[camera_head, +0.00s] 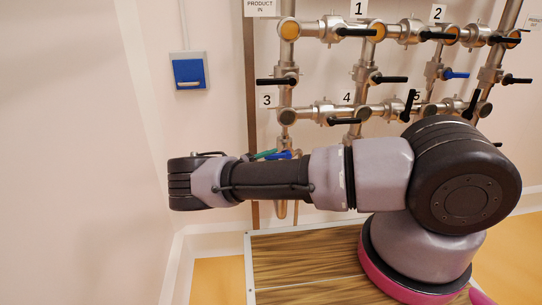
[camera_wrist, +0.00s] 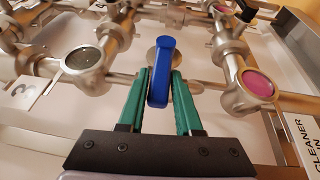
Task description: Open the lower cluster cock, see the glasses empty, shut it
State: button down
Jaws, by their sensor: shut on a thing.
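My gripper (camera_wrist: 161,76) has green fingers, one on each side of a blue lever handle (camera_wrist: 161,58), and is shut on it. The handle stands lengthwise between the fingers, in front of a round metal valve body on a pipe. In the wrist view one sight glass (camera_wrist: 82,60) at left looks dark grey and another (camera_wrist: 257,84) at right is magenta. In the head view my arm hides most of the lower pipework. Part of the blue handle (camera_head: 285,154) shows there beside a green finger. Whether the cock is open or shut I cannot tell.
Steel pipes with several black-handled valves and orange sight glasses (camera_head: 376,31) cover the wall. Another blue handle (camera_head: 456,75) sits at upper right. A blue wall box (camera_head: 188,72) hangs at left. A "CLEANER IN" label (camera_wrist: 304,140) is close at right in the wrist view.

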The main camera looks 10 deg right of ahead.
jog(key=shift+s+d+f, duration=0.1)
jog(key=shift+s+f, duration=0.1)
jog(key=shift+f, duration=0.45)
jog(key=c, duration=0.7)
grip_release()
jog(key=shift+w+f, duration=0.1)
jog(key=shift+w, duration=0.05)
jog(key=shift+r, duration=0.3)
jog(key=v, duration=1.1)
jog(key=shift+w+f, duration=0.1)
jog(key=shift+f, duration=0.05)
